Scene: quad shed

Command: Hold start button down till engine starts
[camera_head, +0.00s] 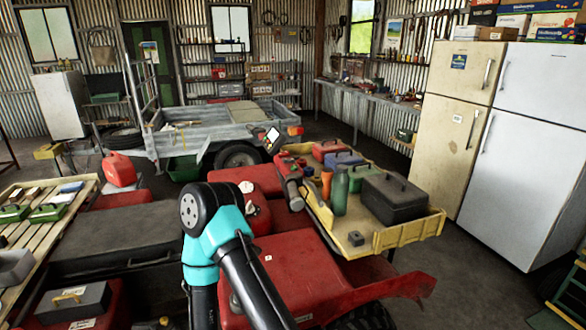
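The red quad bodywork (300,280) fills the lower middle of the head view, with a dark tyre (370,317) at its lower right. I cannot make out the start button; it may be too small or behind my arm. One of my arms, black and teal, stands in front of the red bodywork at lower centre, its elbow bent near the middle. Its links run down out of the bottom edge. Nothing visible tells whether the engine runs.
A yellow tray (432,226) to the right holds a black toolbox (394,198), a green bottle (340,193) and other items. A slatted wooden rack (50,212) with boxes is at left. A grey trailer (215,120) stands behind. Two fridges (530,150) (455,125) line the right.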

